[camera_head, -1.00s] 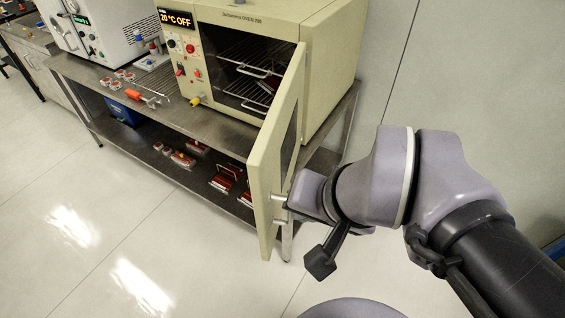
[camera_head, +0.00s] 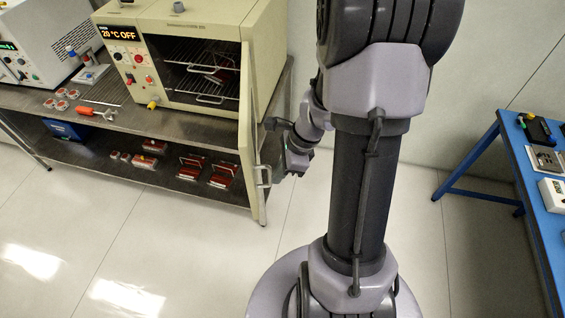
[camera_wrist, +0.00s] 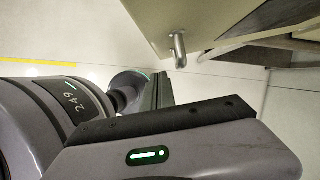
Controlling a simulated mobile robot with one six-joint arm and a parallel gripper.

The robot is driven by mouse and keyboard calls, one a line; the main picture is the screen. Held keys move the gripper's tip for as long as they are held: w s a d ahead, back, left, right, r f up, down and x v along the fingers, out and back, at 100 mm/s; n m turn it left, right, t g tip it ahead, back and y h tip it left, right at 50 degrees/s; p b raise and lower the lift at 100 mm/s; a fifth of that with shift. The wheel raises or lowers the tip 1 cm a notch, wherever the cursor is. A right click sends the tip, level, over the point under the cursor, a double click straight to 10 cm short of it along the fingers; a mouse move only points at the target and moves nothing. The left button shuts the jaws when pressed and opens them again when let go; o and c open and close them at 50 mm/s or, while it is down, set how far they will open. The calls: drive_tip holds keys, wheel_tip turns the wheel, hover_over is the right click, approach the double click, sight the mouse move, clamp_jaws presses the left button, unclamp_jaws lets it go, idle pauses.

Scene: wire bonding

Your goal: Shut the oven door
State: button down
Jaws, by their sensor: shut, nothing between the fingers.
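The cream oven (camera_head: 190,62) stands on the metal bench, its front facing me and its wire racks showing inside. Its door (camera_head: 247,140) is wide open, hinged at the oven's right side and jutting toward me, seen nearly edge-on. The metal door handle (camera_head: 264,178) is on the door's outer, right-hand face; the handle also shows in the wrist view (camera_wrist: 179,50). My gripper (camera_head: 296,170) is just right of the handle, on the outer side of the door. In the wrist view the gripper fingers (camera_wrist: 160,88) are shut and empty, with a small gap to the handle.
The metal bench (camera_head: 130,118) carries a white instrument and small tools left of the oven. Its lower shelf (camera_head: 110,172) holds red items and a blue box. A blue table (camera_head: 510,150) stands at the right. The floor in front of the bench is clear.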

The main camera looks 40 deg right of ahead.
drive_tip(key=shift+w+a+f, duration=0.15)
drive_tip(key=shift+w+a, duration=0.45)
drive_tip(key=shift+a, duration=0.3)
drive_tip(key=shift+w+a+f, duration=0.15)
drive_tip(key=shift+w+a, duration=0.45)
drive_tip(key=shift+a, duration=0.3)
